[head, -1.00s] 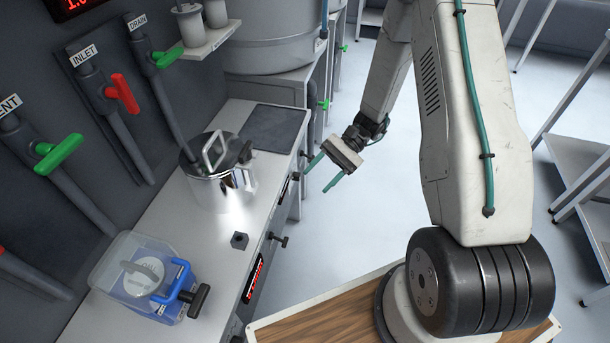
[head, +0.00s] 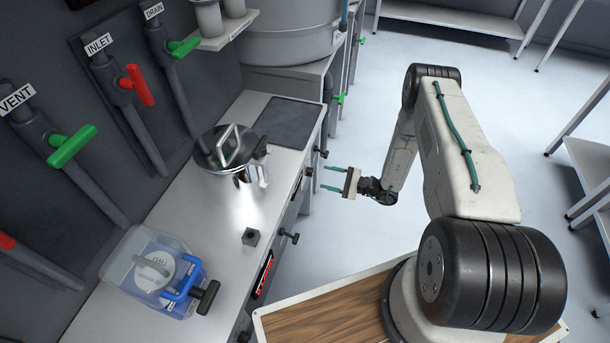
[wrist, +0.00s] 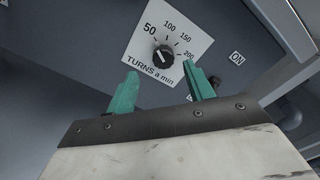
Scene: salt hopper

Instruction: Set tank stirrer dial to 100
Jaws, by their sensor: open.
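The stirrer dial is a black knob (wrist: 162,55) on a white square plate (wrist: 183,38) marked 50, 100, 150, 200 and "TURNS a min", on a grey panel in the wrist view. Its pointer is too small to read surely. I cannot make out the dial in the head view. My gripper (wrist: 163,77) is open and empty, its green fingertips on either side below the knob in the picture and apart from it. In the head view my gripper (head: 330,179) points left toward the bench front.
The bench (head: 217,209) carries a steel pot (head: 222,158), a small dark block (head: 250,237) and a clear tub (head: 128,267). Black handles (head: 289,237) stick out from the bench front. Floor around the arm is clear.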

